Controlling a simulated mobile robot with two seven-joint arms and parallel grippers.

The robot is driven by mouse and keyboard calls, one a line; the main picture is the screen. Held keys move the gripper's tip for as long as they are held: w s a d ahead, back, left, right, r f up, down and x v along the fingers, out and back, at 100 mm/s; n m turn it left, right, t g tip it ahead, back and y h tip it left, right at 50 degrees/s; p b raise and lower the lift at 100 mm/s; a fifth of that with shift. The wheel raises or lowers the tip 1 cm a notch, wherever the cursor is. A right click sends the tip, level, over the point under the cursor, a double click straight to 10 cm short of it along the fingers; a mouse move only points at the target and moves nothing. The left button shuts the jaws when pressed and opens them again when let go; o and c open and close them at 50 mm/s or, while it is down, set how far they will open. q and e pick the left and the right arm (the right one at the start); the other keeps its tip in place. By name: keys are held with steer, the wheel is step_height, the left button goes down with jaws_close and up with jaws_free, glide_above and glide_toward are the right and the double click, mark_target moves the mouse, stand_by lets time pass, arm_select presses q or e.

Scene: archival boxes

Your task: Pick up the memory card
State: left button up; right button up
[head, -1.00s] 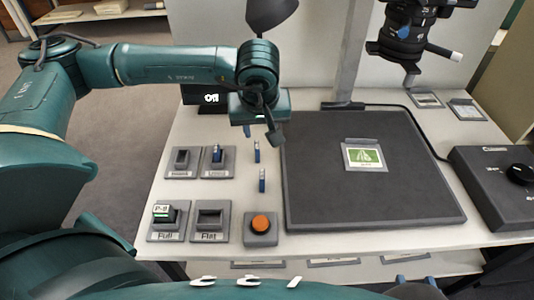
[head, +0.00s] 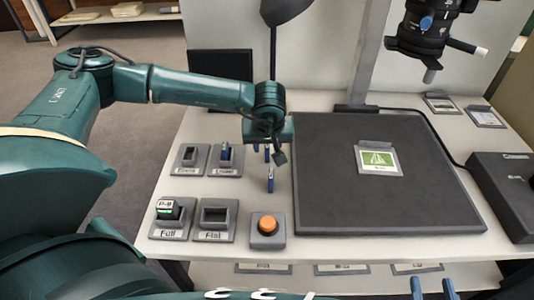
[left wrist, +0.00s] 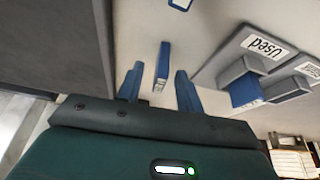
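Two small blue memory cards stand on the white table left of the dark mat. The nearer card (head: 270,181) is clear in the head view. The farther one is mostly hidden there under my left gripper (head: 267,150). In the left wrist view, one blue card (left wrist: 162,62) appears between the two separated fingers of my left gripper (left wrist: 159,78), with gaps on both sides; another card (left wrist: 180,4) is at the top edge. Another blue card (left wrist: 243,92) sits in a grey holder labelled "Used". My right gripper (head: 432,287) shows two spread blue fingertips at the bottom edge.
Grey holders labelled "Full" (head: 170,219) and "Flat" (head: 215,218) stand at front left, beside an orange button (head: 268,225). The dark mat (head: 330,200) bears a green-pictured card (head: 378,160). A lens column hangs above, and a dark control box (head: 505,190) is at right.

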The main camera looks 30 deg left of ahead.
arm_select(q)
steer(key=shift+w+f, duration=0.1)
steer(key=shift+f, duration=0.2)
steer(key=shift+c, duration=0.4)
jaws_close()
